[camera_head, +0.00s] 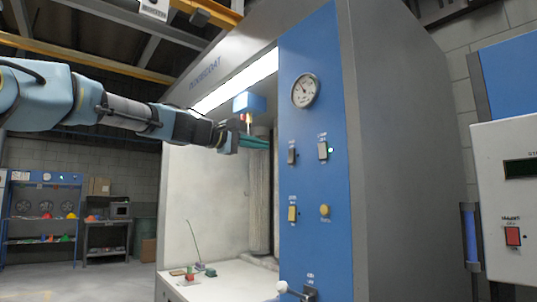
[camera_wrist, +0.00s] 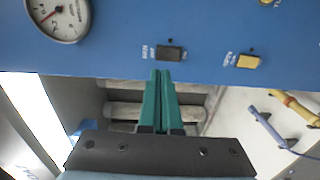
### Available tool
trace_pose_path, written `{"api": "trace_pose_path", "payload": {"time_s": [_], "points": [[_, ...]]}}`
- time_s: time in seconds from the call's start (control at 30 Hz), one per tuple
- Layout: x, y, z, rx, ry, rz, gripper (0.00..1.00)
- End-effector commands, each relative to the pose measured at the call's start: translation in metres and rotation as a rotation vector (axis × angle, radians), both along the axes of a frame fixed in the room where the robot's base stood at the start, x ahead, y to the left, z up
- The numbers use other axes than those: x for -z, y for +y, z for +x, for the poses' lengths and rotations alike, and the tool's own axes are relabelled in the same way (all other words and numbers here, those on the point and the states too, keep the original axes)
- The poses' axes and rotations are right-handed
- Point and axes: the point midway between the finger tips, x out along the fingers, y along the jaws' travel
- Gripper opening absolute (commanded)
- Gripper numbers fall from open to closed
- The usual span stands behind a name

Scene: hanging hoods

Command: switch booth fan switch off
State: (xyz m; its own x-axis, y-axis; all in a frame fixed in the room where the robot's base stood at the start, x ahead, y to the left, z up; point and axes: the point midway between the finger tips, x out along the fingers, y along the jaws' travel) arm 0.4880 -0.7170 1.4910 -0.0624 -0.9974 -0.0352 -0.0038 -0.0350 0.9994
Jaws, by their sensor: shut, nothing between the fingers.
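In the wrist view the fingertips (camera_wrist: 161,72) point toward the dark switch (camera_wrist: 169,53), with the yellow switch (camera_wrist: 248,61) to the right. Contact with the panel is not visible.
A round gauge (camera_head: 305,90) sits above the switches. A yellow knob (camera_head: 324,210) and a lever (camera_head: 296,291) are lower on the panel. The open booth bay (camera_head: 205,215) holds small items on its floor. A grey box with a red switch (camera_head: 512,236) stands at right.

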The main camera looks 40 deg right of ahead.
Motion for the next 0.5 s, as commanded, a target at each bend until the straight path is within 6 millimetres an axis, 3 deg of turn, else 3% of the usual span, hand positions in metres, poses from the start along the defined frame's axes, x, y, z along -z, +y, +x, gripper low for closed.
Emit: {"api": "trace_pose_path", "payload": {"time_s": [0.23, 0.5], "points": [[0.001, 0.037, 0.004, -0.005, -0.002, 0.000, 0.00], [-0.003, 0.052, 0.003, -0.001, -0.001, 0.000, 0.00]]}}
